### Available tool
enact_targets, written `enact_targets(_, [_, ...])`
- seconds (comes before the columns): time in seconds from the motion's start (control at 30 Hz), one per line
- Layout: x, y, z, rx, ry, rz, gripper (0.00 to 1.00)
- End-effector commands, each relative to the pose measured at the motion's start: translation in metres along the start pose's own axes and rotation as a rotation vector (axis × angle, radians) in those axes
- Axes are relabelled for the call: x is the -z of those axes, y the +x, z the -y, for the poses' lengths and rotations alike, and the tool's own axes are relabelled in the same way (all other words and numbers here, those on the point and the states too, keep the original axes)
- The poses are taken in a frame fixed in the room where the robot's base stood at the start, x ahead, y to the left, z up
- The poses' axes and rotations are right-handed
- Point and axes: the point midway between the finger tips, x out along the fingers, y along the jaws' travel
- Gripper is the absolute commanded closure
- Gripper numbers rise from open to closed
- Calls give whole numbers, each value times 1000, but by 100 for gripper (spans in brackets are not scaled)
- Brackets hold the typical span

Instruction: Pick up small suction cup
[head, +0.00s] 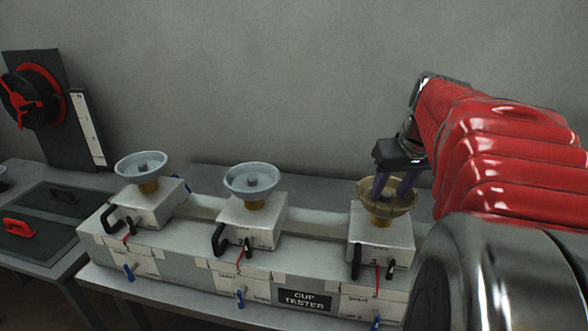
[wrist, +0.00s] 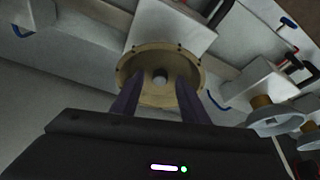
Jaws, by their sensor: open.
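A tan, dish-shaped suction cup (head: 387,205) sits on the right block of the cup tester. It also shows in the wrist view (wrist: 160,62), with a pale round knob (wrist: 160,77) at its centre. My gripper (head: 388,190) is open, its two purple fingers reaching down at the cup. In the wrist view the fingers (wrist: 158,100) stand on either side of the knob, over the cup's near rim. Whether they touch the cup cannot be told. Two grey-blue cups, one on the left block (head: 141,166) and one on the middle block (head: 251,181), look similar in size.
The cup tester (head: 190,258) is a long white-grey box on a table, with black handles and blue valves along its front. A panel with a red and black reel (head: 30,96) stands at the left, beside a dark board with a red handle (head: 20,228). A plain wall is behind.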

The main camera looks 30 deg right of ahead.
Motion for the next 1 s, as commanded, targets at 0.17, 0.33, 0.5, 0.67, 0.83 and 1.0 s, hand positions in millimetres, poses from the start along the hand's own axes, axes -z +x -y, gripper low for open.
enact_targets(0.17, [0, 4, 0, 0, 0, 0, 60])
enact_targets(0.33, [0, 3, 0, 0, 0, 0, 60])
enact_targets(0.5, [0, 3, 0, 0, 0, 0, 60])
enact_targets(0.67, [0, 3, 0, 0, -1, 0, 66])
enact_targets(0.83, [0, 3, 0, 0, -1, 0, 78])
enact_targets(1.0, [0, 3, 0, 0, 0, 0, 90])
